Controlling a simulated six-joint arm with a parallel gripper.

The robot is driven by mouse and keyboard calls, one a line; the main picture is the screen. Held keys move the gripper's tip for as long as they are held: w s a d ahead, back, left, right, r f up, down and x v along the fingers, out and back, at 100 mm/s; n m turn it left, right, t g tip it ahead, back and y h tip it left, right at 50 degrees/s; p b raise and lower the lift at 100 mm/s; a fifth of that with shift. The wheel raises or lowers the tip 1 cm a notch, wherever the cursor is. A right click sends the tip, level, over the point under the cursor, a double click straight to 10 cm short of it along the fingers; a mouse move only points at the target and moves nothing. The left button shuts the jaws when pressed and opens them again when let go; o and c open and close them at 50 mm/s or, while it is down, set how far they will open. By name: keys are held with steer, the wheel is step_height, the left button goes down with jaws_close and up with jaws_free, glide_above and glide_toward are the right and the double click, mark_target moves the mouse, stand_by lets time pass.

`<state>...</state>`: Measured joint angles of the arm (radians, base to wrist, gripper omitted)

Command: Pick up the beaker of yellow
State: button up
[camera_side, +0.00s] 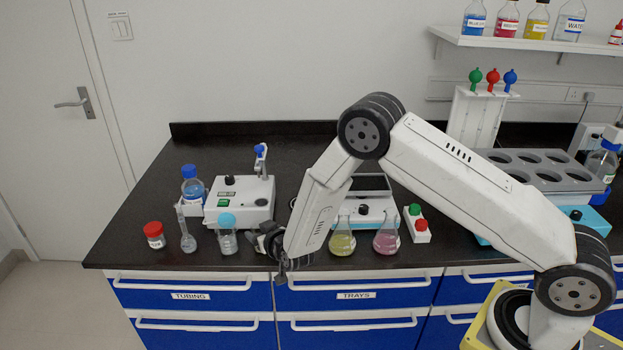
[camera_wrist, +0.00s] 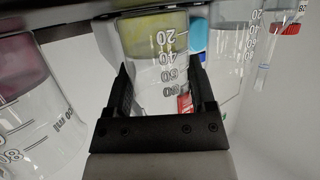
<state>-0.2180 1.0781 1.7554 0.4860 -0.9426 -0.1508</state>
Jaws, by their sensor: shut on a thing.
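The beaker of yellow (camera_side: 342,243) is a clear conical flask with yellow liquid at the bottom, upright near the front of the black counter in the side view. In the wrist view, which looks upside down, the same beaker (camera_wrist: 154,38) sits between both fingers of my gripper (camera_wrist: 160,78). The fingers are shut on it, one on each side of the glass. I cannot tell whether the beaker's base touches the counter.
A flask of pink (camera_side: 386,241) stands close on the right. Left are a blue-stoppered beaker (camera_side: 227,240), a small flask (camera_side: 188,241) and a red-capped jar (camera_side: 154,236). A white device (camera_side: 238,200) stands behind. A red and green button box (camera_side: 416,226) is right of the pink.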

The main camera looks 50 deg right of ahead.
steer(key=shift+r, duration=0.6)
steer(key=s+d+r, duration=0.1)
steer(key=s+r, duration=1)
steer(key=s, duration=0.3)
steer(key=shift+r, duration=0.3)
steer(key=shift+d, duration=0.1)
steer(key=shift+w+d, duration=0.1)
